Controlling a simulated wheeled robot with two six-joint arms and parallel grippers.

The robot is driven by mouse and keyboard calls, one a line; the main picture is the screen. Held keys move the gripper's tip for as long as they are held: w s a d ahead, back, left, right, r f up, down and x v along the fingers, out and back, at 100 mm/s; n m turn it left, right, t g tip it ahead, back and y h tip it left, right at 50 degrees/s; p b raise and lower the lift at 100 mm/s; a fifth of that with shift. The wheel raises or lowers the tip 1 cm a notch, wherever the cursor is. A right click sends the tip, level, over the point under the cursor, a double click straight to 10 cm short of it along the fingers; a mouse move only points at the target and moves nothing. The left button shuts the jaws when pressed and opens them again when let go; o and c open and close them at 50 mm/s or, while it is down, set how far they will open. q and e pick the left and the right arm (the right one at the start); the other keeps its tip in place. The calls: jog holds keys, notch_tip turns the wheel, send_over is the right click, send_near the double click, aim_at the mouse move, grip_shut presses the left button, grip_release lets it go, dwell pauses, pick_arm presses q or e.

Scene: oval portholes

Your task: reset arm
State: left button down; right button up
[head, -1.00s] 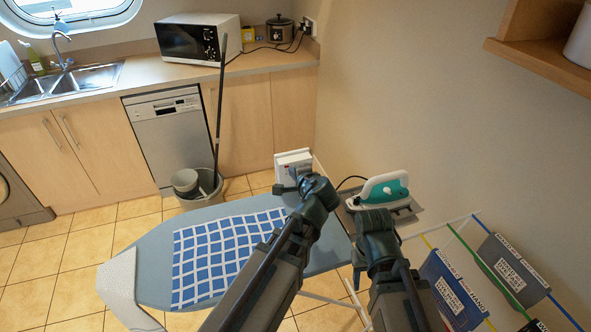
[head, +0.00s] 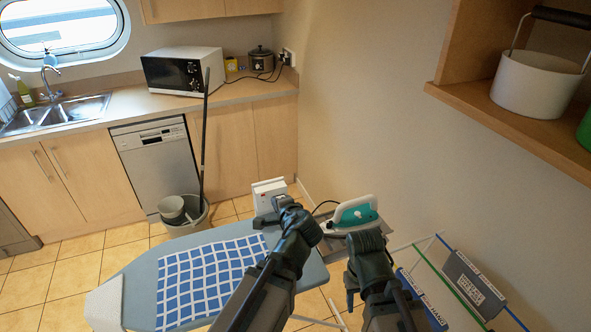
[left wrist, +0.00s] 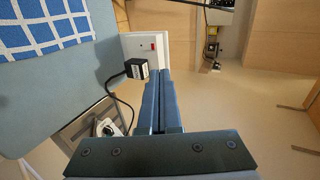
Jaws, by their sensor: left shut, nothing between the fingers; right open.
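My left gripper (head: 268,218) is over the far end of the ironing board, just in front of a white box (head: 268,190). In the left wrist view its two fingers (left wrist: 162,88) are together and empty. There, the white box (left wrist: 150,42) shows a red switch, and a black plug (left wrist: 137,68) on a cord is close beside the fingers; I cannot tell whether it is seated in the box. My right gripper (head: 351,288) hangs low right of the board; its fingers are small and dark here.
The ironing board (head: 140,275) carries a blue checked cloth (head: 205,280). A teal and white iron (head: 355,214) stands at its right end. A drying rack (head: 450,262) and a wall shelf (head: 470,95) are at the right. A bucket (head: 187,225) stands on the floor behind.

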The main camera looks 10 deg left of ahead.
pick_arm(q)
jog(key=s+d+f+n+g+h, duration=0.3)
jog(key=s+d+f+g, duration=0.2)
jog(key=s, duration=0.4)
jog(key=s+d+f+n+g+h, duration=0.3)
jog(key=s+d+f+n+g, duration=0.1)
jog(key=s+d+f, duration=0.3)
jog(key=shift+s+d+g, duration=0.8)
jog(key=shift+s+d, duration=0.35)
